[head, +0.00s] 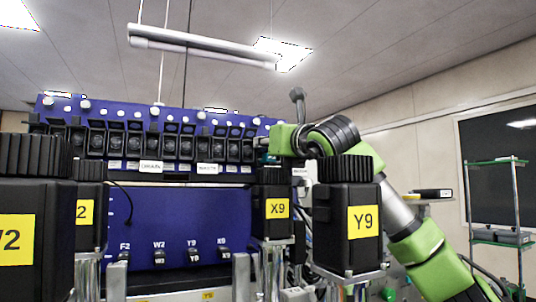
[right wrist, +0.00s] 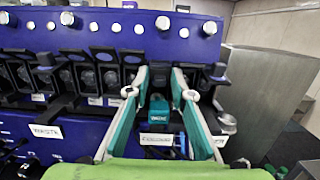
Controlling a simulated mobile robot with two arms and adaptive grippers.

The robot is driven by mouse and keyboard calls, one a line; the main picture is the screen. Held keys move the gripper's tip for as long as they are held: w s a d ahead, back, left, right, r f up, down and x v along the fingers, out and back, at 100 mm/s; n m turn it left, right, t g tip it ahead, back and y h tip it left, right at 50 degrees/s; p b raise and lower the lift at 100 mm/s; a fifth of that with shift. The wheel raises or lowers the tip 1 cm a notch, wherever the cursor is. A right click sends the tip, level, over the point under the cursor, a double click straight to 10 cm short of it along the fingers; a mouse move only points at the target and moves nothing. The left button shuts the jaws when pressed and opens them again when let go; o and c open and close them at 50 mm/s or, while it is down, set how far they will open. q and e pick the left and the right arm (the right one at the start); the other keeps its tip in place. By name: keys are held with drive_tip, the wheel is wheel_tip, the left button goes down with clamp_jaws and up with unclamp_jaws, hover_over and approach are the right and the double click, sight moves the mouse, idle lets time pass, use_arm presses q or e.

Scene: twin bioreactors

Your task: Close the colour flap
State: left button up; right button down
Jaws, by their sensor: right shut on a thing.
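In the right wrist view, the fingers of my right gripper (right wrist: 160,78) reach up to one pump unit near the right end of the blue panel. A teal piece with small lettering, seemingly the colour flap (right wrist: 158,112), sits between the fingers. The gripper is shut on it, though the fingertip contact is partly unclear, as is the flap's exact angle. In the head view, my right gripper (head: 268,142) is at the right end of the pump row, mostly hidden by its green wrist. My left gripper is not in view.
The blue panel (head: 180,225) carries a row of black pump units (head: 135,140) with white knobs above. Black flaps stand raised left of the gripper. Black blocks labelled X9 (head: 272,225) and Y9 (head: 345,240) stand in front. A grey cabinet (right wrist: 265,95) stands at right.

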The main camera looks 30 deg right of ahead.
idle(0.5)
drive_tip(key=c, duration=2.1)
unclamp_jaws()
drive_tip(key=s, duration=0.5)
drive_tip(key=s+f, duration=0.1)
drive_tip(key=s, duration=0.1)
drive_tip(key=shift+s+a, duration=0.2)
drive_tip(key=shift+s, duration=0.05)
drive_tip(key=shift+s+f, duration=0.1)
